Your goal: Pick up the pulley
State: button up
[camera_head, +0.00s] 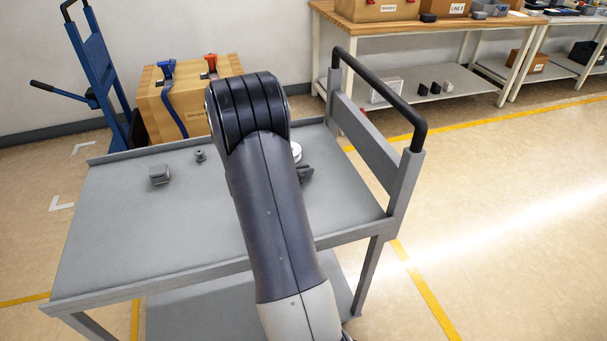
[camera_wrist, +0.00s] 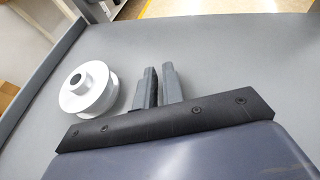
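The pulley (camera_wrist: 88,90) is a white flanged wheel with a raised hub and a centre hole. It lies flat on the grey cart top, to the left of my gripper (camera_wrist: 158,70) in the wrist view. My gripper's two grey fingers stand a narrow gap apart with nothing between them, and the pulley is outside them. In the head view only a white edge of the pulley (camera_head: 297,149) shows beside my arm, which hides the rest. Part of my gripper (camera_head: 306,173) shows just below it.
The cart top (camera_head: 110,220) also holds a grey block (camera_head: 160,175) and a small grey part (camera_head: 200,156) at left. A black-handled rail (camera_head: 385,90) rises at the cart's right end. A wooden box (camera_head: 185,100) stands behind. The cart's front left is clear.

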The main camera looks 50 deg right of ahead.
jog(key=o, duration=1.9)
